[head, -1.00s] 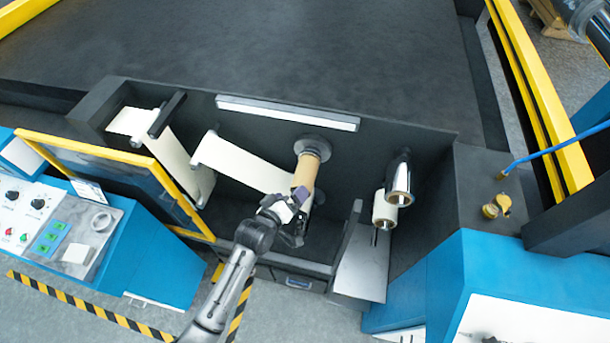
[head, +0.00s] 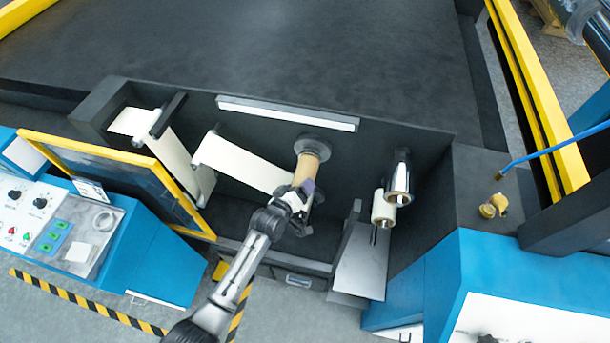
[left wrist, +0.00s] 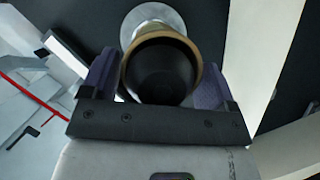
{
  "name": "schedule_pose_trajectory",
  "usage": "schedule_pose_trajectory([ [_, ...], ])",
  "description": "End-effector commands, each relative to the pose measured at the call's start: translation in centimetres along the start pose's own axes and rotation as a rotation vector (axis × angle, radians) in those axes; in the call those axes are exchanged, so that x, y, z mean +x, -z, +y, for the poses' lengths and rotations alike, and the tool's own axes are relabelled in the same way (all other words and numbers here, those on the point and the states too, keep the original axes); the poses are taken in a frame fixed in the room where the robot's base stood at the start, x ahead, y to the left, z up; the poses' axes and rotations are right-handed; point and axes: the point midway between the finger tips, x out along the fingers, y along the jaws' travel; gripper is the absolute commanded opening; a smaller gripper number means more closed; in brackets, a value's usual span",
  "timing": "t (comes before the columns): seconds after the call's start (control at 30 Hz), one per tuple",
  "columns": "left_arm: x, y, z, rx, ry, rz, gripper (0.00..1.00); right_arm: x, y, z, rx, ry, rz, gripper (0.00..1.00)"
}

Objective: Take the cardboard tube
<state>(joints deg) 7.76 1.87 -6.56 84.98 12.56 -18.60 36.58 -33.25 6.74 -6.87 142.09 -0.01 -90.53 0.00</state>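The brown cardboard tube (head: 307,172) sits on a round grey hub on the dark machine wall and points toward me. In the left wrist view its hollow open end (left wrist: 160,68) faces the camera, dark inside. My left gripper (head: 303,192) is at the near end of the tube. Its two purple fingers (left wrist: 160,82) are spread wide, one on each side of the tube's end. I cannot tell whether they touch it. My right gripper is in neither view.
A white web (head: 243,163) runs from the left toward the tube. A shiny metal roller (head: 399,178) and a white roll (head: 383,210) stick out to the right. A yellow-framed guard (head: 110,155) stands at the left, beside a blue control console (head: 150,255).

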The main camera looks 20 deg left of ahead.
Motion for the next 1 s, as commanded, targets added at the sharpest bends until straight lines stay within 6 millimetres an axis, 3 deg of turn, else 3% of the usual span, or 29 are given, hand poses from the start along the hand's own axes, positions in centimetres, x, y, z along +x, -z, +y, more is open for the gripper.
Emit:
schedule_pose_trajectory([
  [0.37,0.0,0.0,0.0,0.000,0.000,0.000,0.44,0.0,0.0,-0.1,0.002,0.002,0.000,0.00],
  [0.83,0.0,0.0,0.0,0.000,-0.002,0.001,0.44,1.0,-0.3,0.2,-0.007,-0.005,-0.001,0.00],
  [1.0,-2.1,-0.9,0.0,-0.002,0.000,-0.002,0.44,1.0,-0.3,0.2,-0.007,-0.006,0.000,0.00],
])
